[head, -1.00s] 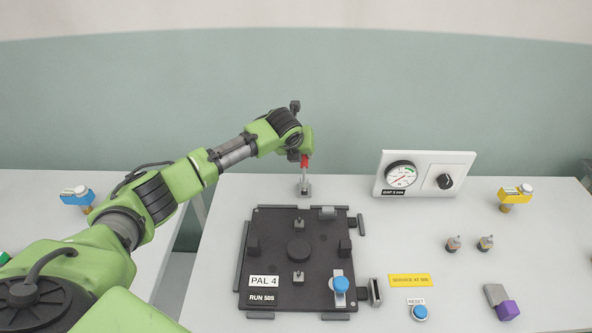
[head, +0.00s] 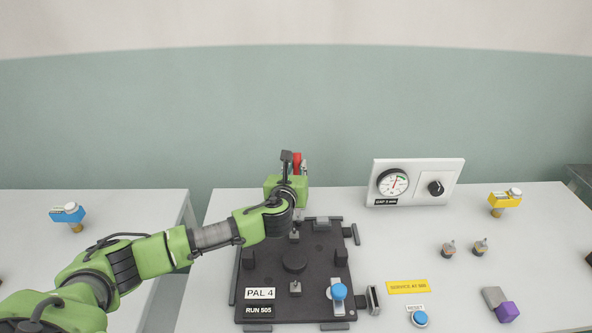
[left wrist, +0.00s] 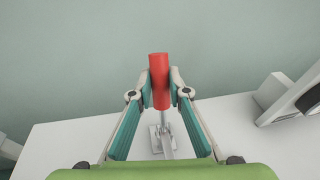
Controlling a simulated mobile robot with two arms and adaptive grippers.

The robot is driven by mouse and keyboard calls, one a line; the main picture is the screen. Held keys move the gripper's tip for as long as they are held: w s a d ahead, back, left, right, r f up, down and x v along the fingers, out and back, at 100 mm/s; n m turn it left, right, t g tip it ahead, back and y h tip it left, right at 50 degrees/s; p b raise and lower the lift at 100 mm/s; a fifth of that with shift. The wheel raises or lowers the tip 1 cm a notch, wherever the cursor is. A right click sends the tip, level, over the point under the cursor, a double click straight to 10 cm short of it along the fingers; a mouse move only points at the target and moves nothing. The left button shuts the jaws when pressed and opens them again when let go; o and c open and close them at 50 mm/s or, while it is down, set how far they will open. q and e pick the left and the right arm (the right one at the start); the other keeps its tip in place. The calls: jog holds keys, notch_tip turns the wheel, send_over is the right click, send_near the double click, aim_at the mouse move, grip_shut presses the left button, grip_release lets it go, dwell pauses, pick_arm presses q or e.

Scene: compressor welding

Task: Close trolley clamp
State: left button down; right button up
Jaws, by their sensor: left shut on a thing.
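The trolley clamp has a red handle (head: 297,160) on a grey metal stem, at the back edge of the black pallet plate (head: 268,262). In the left wrist view the red handle (left wrist: 159,72) stands upright between the fingers, and the grey clamp base (left wrist: 155,139) shows below it. My left gripper (head: 301,168) is shut on the red handle; its teal fingers (left wrist: 160,88) press on both sides in the wrist view. In the head view my green wrist hides the clamp's base. My right gripper is not in view.
A white gauge panel (head: 446,183) stands right of the clamp. A blue knob (head: 339,291) sits on the plate's front right. A blue reset button (head: 420,318), yellow label (head: 408,287), purple block (head: 507,312) and small fittings lie to the right. A gap separates the left table (head: 140,225).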

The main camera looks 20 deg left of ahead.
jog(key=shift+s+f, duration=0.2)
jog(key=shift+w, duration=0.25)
pick_arm(q)
jog(key=c, duration=1.9)
grip_release()
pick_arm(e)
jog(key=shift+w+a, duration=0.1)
pick_arm(q)
jog(key=shift+s, duration=0.15)
jog(key=v, duration=1.2)
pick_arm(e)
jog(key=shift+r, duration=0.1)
